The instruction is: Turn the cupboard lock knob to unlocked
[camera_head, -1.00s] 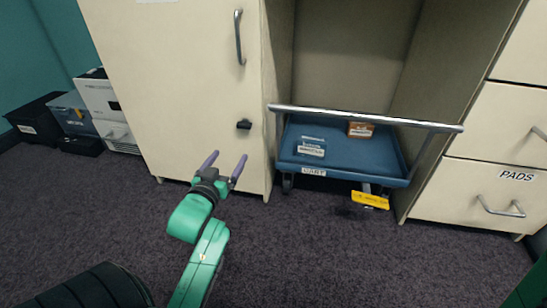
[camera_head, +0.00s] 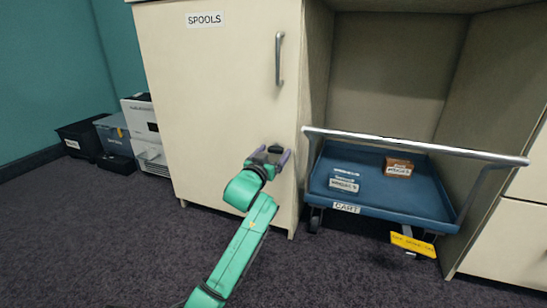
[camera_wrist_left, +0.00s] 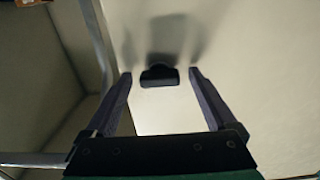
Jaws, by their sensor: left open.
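The black lock knob (camera_head: 275,149) sits on the cream cupboard door (camera_head: 220,90), below the silver handle. The door bears a SPOOLS label. My left gripper (camera_head: 272,154) is open in front of the door, right at the knob. In the left wrist view the knob (camera_wrist_left: 160,76) lies between the tips of the two purple fingers (camera_wrist_left: 160,82), with a gap on each side. The knob's bar looks horizontal there. I cannot tell whether the fingers reach past the knob's front. My right gripper is not in view.
A blue cart (camera_head: 346,208) with a silver push bar (camera_head: 415,145) stands right of the door, carrying small boxes. Boxes and a white machine (camera_head: 146,130) stand left. The dark carpet in front is free.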

